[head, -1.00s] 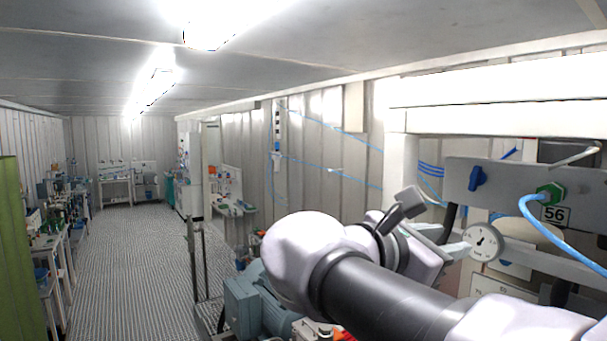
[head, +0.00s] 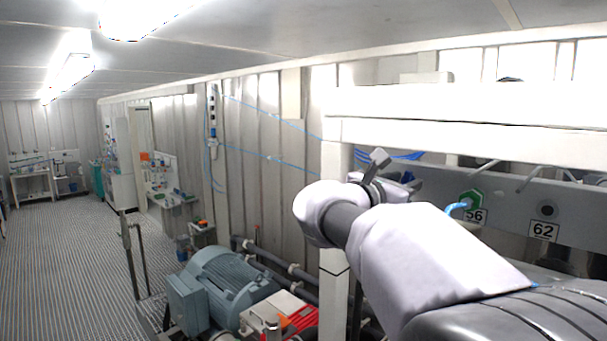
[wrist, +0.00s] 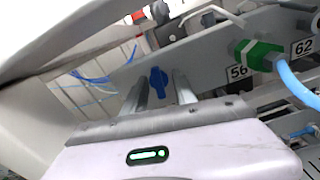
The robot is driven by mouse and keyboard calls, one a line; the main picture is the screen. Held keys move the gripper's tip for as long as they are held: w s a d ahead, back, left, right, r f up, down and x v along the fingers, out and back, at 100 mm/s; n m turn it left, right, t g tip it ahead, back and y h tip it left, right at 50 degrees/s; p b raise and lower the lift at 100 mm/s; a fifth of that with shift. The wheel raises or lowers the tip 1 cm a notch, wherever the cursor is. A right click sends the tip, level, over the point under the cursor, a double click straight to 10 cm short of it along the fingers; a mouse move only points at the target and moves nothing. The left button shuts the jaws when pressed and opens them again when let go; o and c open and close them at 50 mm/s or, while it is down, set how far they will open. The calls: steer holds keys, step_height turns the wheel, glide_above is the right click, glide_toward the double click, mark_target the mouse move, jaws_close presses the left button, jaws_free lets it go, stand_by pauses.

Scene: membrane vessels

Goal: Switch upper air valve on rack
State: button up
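A blue valve handle (wrist: 158,82) sits on the grey rack panel (wrist: 205,62) in the wrist view, left of the label 56. My gripper (wrist: 160,77) is open, with one finger on each side of the handle in that view. Gaps show between the handle and both fingers; I cannot tell how deep the handle lies between them. In the head view my arm hides most of the gripper and this handle. The grey panel (head: 512,202) shows there to the right of my wrist.
A green hex fitting (wrist: 258,54) with a blue hose (wrist: 296,86) is right of the handle. The left aisle is clear.

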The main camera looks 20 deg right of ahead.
steer(key=shift+w+f, duration=0.1)
steer(key=shift+w, duration=0.2)
steer(key=shift+s, duration=0.1)
jaws_close()
steer(key=shift+m+b, duration=0.3)
steer(key=shift+b, duration=0.25)
steer(key=shift+s+f+m+b, duration=0.1)
steer(key=shift+f+m+b, duration=0.05)
steer(key=shift+m+b, duration=3.5)
steer(key=shift+s+f+m+b, duration=0.1)
steer(key=shift+m+b, duration=3.2)
steer(key=shift+m, duration=0.65)
jaws_free()
